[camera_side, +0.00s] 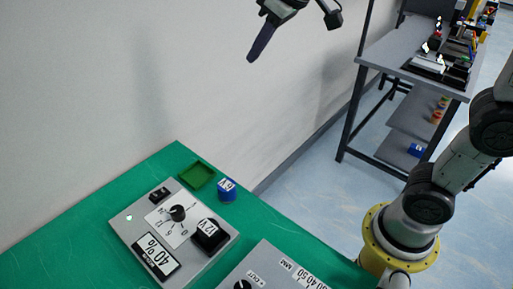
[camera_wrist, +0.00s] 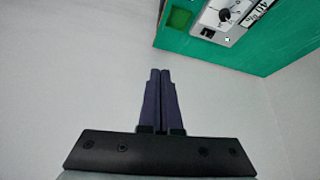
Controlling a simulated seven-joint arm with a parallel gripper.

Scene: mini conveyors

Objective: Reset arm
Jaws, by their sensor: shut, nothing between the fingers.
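My gripper (camera_side: 249,58) hangs high at the top of the side view, in the air in front of the grey wall. Its dark purple fingers point down and to the left. In the wrist view my gripper (camera_wrist: 160,72) shows its two fingers side by side, closed together with nothing between them. It is well apart from the green table (camera_side: 60,246) and touches nothing.
On the table are a control box (camera_side: 188,262) with a dial and black button, a second box (camera_side: 262,272), a green tray (camera_side: 197,176) and a blue cube (camera_side: 227,190). A grey shelf table (camera_side: 395,45) with small items stands behind.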

